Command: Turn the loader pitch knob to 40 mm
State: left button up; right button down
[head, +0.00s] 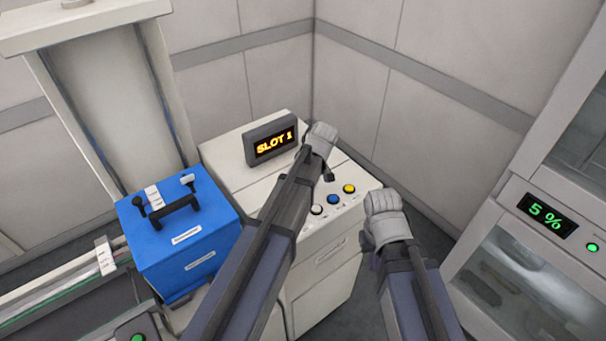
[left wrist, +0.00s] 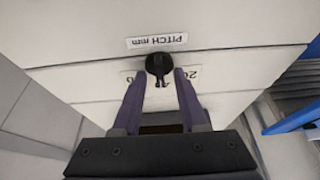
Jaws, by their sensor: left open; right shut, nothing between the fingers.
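The black pitch knob (left wrist: 159,62) is on a pale panel in the left wrist view. An upside-down label reading "PITCH mm" (left wrist: 157,40) is above it in the picture. My left gripper (left wrist: 159,76) is open, one finger on each side of the knob. I cannot tell whether the fingers touch it. Scale numbers beside the knob are partly covered by the fingers, so its setting is unclear. In the head view my left arm hides the knob against the white loader cabinet (head: 335,247). My right gripper (head: 384,203) is shut and empty, right of the cabinet.
The cabinet carries a display reading "SLOT 1" (head: 271,146) and white, blue (head: 334,199) and yellow buttons. A blue box (head: 182,240) with a black handle stands at left. A cabinet showing "5 %" (head: 546,215) stands at right. Walls close the corner behind.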

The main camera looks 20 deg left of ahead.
pick_arm(q)
jog(key=p+v, duration=0.7)
jog(key=shift+r, duration=0.35)
jog(key=shift+d, duration=0.15)
jog(key=shift+s, duration=0.1)
